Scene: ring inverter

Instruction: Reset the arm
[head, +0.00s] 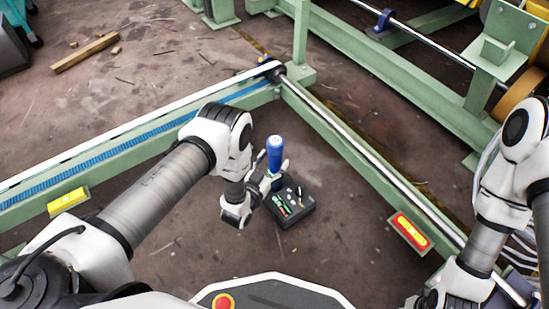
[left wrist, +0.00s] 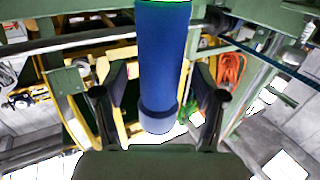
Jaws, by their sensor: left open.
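A blue upright cylinder (head: 275,150) stands at a small black box (head: 296,209) with green marks on its top, on the floor inside the green frame. My left gripper (head: 267,187) is beside the lower part of the cylinder, close to the box. In the left wrist view the blue cylinder (left wrist: 164,60) shows between the spread fingers of my left gripper (left wrist: 160,103), with a gap on each side. Only a dark part of what seems to be my right gripper (head: 428,300) shows at the bottom edge, so its jaws are not clear.
A green frame with a blue belt (head: 130,138) runs along the left, and a steel roller (head: 350,150) lies to the right. A red and yellow panel (head: 410,231) sits on the right rail. A wooden bar (head: 85,52) lies on the floor beyond. Floor around the box is bare.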

